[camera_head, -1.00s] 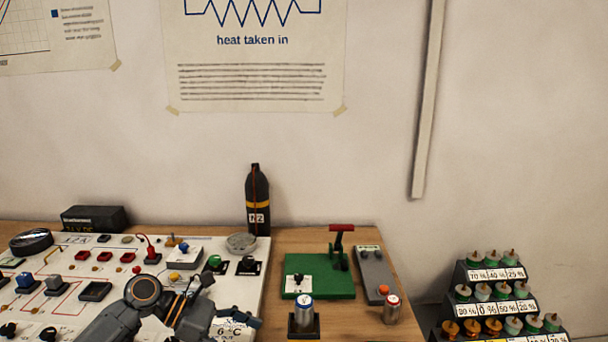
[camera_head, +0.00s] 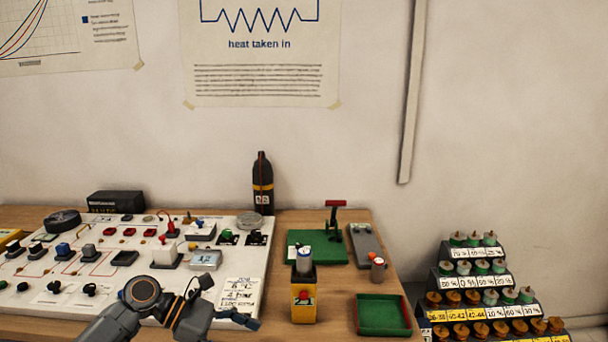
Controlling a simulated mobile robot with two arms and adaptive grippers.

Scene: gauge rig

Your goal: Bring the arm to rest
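My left arm (camera_head: 143,297) comes in at the bottom left, over the front part of the white panel board (camera_head: 45,285). Its gripper (camera_head: 243,319) points to the right, close to a white label card (camera_head: 238,294) in the picture. The fingers are small and dark, and I cannot tell whether they are open or shut. I see nothing clearly held in them. My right gripper is not in view.
Right of the gripper stands a yellow-and-black box (camera_head: 304,305) with a can (camera_head: 304,261) on top. A green tray (camera_head: 382,316) lies near the bench's right edge. A dark bottle (camera_head: 262,185) stands behind. A stepped rack (camera_head: 470,283) stands at right.

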